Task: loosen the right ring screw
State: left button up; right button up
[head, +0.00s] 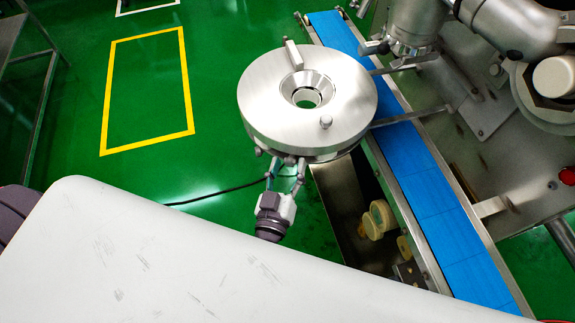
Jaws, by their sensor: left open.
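A round steel disc (262,112) with a central funnel (306,90) stands beside the blue conveyor. My left gripper (284,163) is just below the disc's near edge, pointing up at it. Its two fingers are apart. The near underside of the disc is in shadow, and small fittings there are hard to tell from my fingertips. I cannot make out the right ring screw for certain, nor whether a finger touches it. My right gripper is not in view.
A small knob (325,122) and an upright block (293,55) stand on the disc. The blue conveyor (424,190) runs along the right. Machine arms (500,25) fill the top right. A steel trough (345,205) lies below. Green floor is open at left.

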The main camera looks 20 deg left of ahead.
pick_arm(q)
jog(key=shift+c, duration=0.4)
grip_shut()
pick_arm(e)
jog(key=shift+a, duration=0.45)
